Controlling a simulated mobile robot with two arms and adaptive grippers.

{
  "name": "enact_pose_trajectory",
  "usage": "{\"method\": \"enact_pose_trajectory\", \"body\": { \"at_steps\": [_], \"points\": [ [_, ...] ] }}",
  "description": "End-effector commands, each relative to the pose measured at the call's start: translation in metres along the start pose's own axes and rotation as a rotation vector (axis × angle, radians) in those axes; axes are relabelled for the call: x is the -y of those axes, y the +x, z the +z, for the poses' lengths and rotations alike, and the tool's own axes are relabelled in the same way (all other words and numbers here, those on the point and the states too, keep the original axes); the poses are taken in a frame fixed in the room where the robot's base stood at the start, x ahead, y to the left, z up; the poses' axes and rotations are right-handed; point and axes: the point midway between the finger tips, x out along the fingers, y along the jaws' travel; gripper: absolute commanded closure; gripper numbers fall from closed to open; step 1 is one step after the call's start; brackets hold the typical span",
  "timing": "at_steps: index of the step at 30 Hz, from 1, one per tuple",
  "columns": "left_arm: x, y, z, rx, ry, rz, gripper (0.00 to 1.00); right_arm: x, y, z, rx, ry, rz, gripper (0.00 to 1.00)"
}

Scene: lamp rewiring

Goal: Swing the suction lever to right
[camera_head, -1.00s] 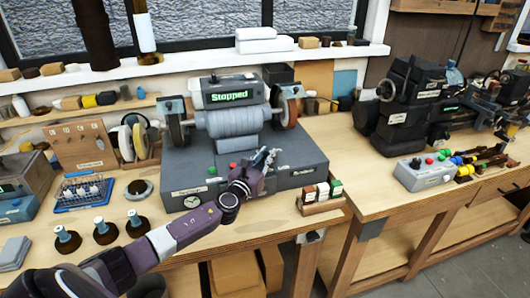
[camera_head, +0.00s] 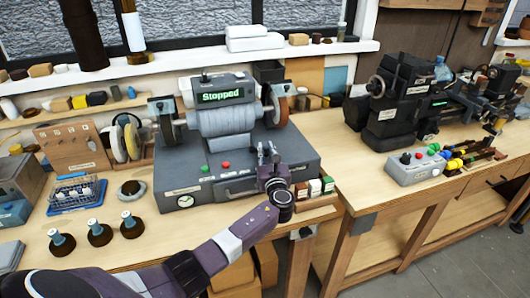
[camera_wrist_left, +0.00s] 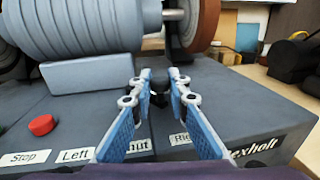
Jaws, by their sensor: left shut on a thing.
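The grinding and polishing machine (camera_head: 215,125) stands on the bench with its display reading "Stopped". The suction lever (camera_wrist_left: 158,84) shows in the left wrist view as a small dark knob on the machine's grey base, between my fingertips. Plates reading "Left", "Shut" and "Right" lie in front of it, partly covered by my fingers. My left gripper (camera_head: 267,153) is at the front right of the base, shut on the lever; its blue fingers also show in the left wrist view (camera_wrist_left: 158,78). In the head view the gripper hides the lever. My right gripper is not in view.
A red stop button (camera_wrist_left: 41,125) sits left of the gripper on the base. The wheel (camera_wrist_left: 196,22) is just behind the lever. A small rack of coloured blocks (camera_head: 317,190) stands at the base's right front corner. A lathe (camera_head: 395,105) is farther right.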

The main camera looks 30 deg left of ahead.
Motion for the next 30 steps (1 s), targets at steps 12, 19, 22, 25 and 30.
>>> {"method": "enact_pose_trajectory", "body": {
  "at_steps": [12, 19, 22, 25, 30],
  "points": [
    [0.001, 0.000, 0.000, 0.000, 0.000, 0.004, 0.83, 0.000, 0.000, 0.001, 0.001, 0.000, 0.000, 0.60],
    [0.001, 0.000, 0.000, 0.000, 0.000, 0.004, 0.66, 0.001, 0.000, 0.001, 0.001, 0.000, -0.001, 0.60],
    [0.000, 0.001, 0.000, 0.000, 0.000, 0.004, 0.66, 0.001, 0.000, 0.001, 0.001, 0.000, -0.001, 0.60],
    [0.000, 0.000, 0.000, 0.000, 0.000, 0.005, 0.66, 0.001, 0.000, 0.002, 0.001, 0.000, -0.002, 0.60],
    [0.001, -0.011, 0.000, 0.000, -0.001, 0.003, 0.66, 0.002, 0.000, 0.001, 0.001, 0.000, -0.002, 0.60]
  ]
}}
